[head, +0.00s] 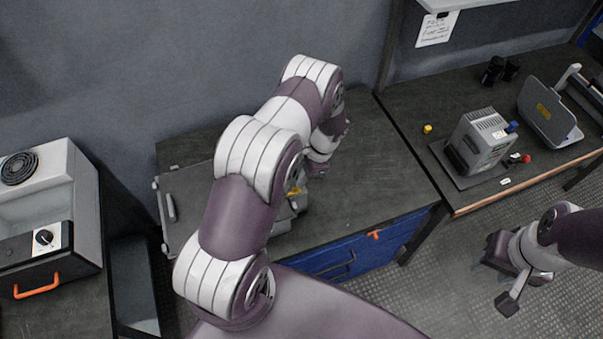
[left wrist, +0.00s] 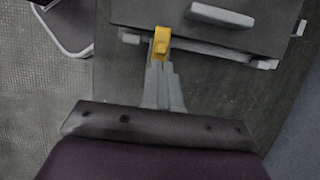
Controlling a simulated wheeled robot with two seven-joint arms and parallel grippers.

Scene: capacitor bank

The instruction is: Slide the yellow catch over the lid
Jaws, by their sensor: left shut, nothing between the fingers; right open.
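The yellow catch (left wrist: 161,42) stands at the near edge of a dark lid (left wrist: 265,27) in the left wrist view. The lid carries a raised grey handle (left wrist: 220,15). My left gripper (left wrist: 160,68) is shut and empty, its fingertips right at the lower end of the catch; I cannot tell whether they touch it. In the head view a bit of yellow (head: 298,201) shows beside my left arm, which hides most of the grey box (head: 188,205) and the left fingertips. My right gripper (head: 503,272) is open and empty over the floor at the right.
The box sits on a dark bench (head: 385,185) with blue drawers (head: 335,262) below. A second bench at the right holds a grey power unit (head: 480,140), a tilted grey panel (head: 548,112) and a small yellow piece (head: 427,129). A white appliance (head: 60,210) stands at the left.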

